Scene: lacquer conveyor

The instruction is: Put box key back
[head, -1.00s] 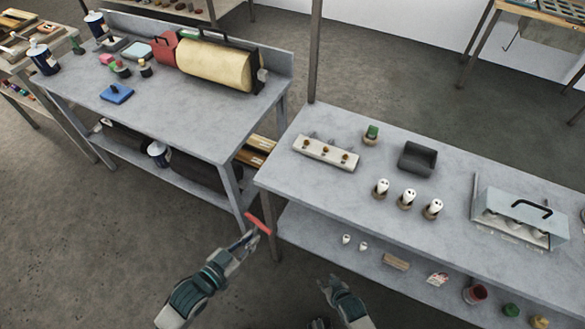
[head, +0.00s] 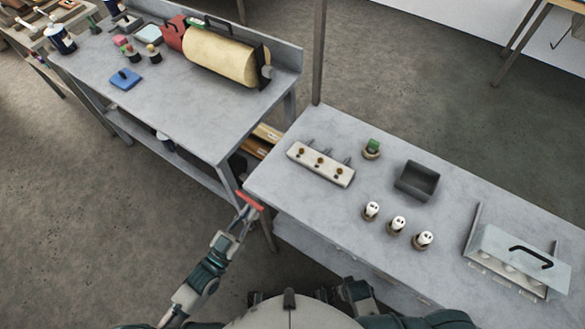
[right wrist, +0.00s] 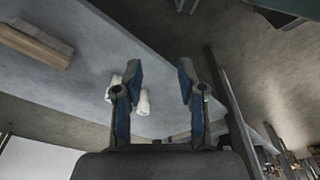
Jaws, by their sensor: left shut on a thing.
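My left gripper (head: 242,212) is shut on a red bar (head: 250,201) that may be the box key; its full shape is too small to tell. The bar shows at the left edge of the right bench (head: 290,208), near its corner; I cannot tell whether it touches. A pale block (head: 320,165) with brass-coloured knobs and thin pegs lies on that bench, beyond the gripper. My right gripper (right wrist: 155,85) is open and empty in the right wrist view, its two fingers apart. It is not clearly visible in the head view.
The right bench also holds a green-topped item (head: 373,147), a dark open tray (head: 417,181), several white-topped pieces (head: 398,224) and a box with a black handle (head: 515,262). A post (head: 318,50) rises behind. The bench's left front is clear.

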